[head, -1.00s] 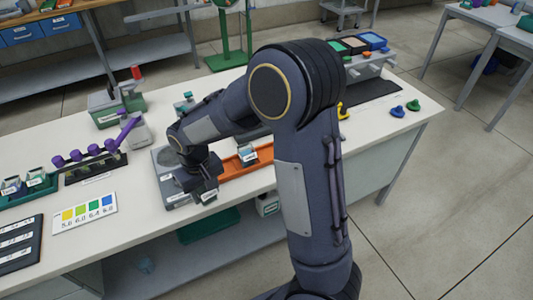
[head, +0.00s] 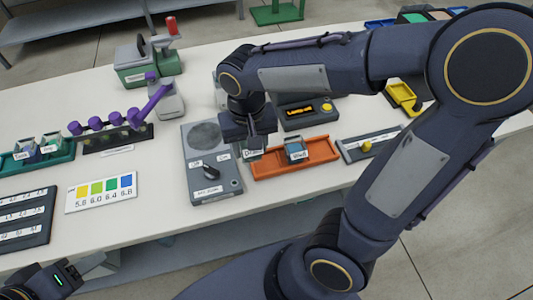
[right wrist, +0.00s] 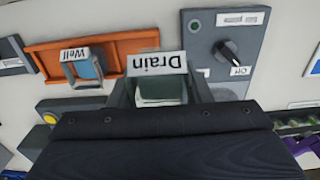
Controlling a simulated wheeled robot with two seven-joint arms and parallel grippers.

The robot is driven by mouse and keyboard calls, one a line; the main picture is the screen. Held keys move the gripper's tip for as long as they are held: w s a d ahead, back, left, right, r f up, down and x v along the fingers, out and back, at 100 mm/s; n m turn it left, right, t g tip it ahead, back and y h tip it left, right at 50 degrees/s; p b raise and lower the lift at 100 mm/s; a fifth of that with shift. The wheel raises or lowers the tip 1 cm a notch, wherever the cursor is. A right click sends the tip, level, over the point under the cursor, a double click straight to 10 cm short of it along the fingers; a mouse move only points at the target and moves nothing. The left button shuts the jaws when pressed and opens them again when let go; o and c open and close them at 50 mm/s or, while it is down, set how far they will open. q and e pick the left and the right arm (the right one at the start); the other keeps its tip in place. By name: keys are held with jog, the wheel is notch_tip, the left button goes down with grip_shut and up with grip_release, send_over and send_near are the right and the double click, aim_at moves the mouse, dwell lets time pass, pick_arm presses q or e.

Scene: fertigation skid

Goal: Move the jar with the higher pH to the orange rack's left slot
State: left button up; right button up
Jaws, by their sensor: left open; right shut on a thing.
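The orange rack (head: 318,160) lies on the bench. The jar labelled Well (head: 296,150), with bluish contents, stands in it and also shows in the right wrist view (right wrist: 88,67). My right gripper (head: 250,140) is shut on the jar labelled Drain (head: 253,154), whose contents look dull green in the right wrist view (right wrist: 160,92). The Drain jar is at the rack's left end; whether it touches the slot floor is hidden. The colour chart (head: 101,193) runs from yellow 5.6 to blue 6.8. My left gripper (head: 45,280) is open and empty at the lower left.
A grey unit with a dial (head: 212,180) stands just left of the rack. A green rack with jars (head: 38,152) and a stand with purple pieces (head: 115,138) are further left. A grey tray with a yellow knob (head: 368,148) is right of the rack.

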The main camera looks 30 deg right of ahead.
send_over(265, 165)
notch_tip(265, 165, down, 5)
jog(key=shift+a+f+b, duration=0.1)
jog(key=shift+b, duration=0.2)
jog(key=shift+f+b, duration=0.3)
jog(key=shift+f, duration=1.4)
jog(key=shift+d, duration=0.2)
jog(key=shift+f, duration=0.25)
jog(key=o, duration=1)
jog(key=shift+r, duration=0.1)
jog(key=shift+o, duration=0.2)
